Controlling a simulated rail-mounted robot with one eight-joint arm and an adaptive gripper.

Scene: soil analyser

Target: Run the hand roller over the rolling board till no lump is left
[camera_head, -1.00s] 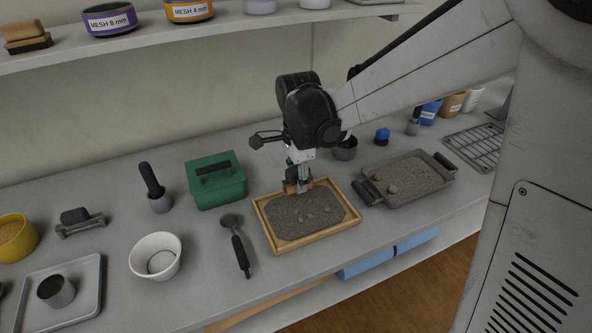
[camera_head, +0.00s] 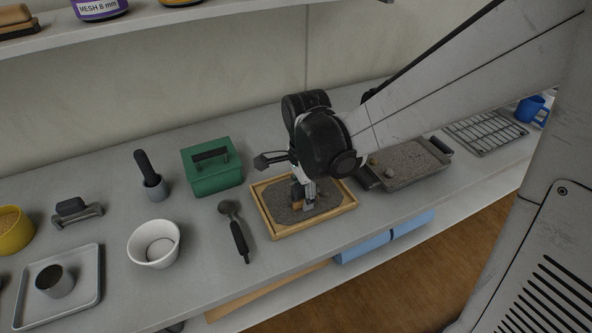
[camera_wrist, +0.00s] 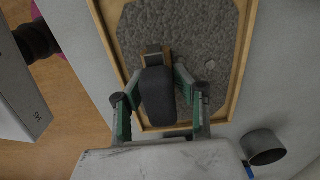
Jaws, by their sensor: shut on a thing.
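The rolling board (camera_head: 262,216) is a shallow wooden-rimmed tray covered in grey soil (camera_head: 330,197); its rim (camera_wrist: 238,75) and soil (camera_wrist: 200,28) also fill much of the wrist view. My gripper (camera_head: 306,192) is over the board's middle. In the wrist view my gripper (camera_wrist: 158,82) is shut on the dark handle of the hand roller (camera_wrist: 158,98), whose wooden part and grey end show beyond the handle. The roller is low at the soil; contact cannot be told. My arm hides part of the board in the head view.
A tray of soil with dark handles (camera_head: 412,165) stands close to the board's right. A black-handled scoop (camera_head: 236,232) lies to its left, a green box (camera_head: 212,172) behind left. A white bowl (camera_head: 153,243) is further left. The bench's front edge is near.

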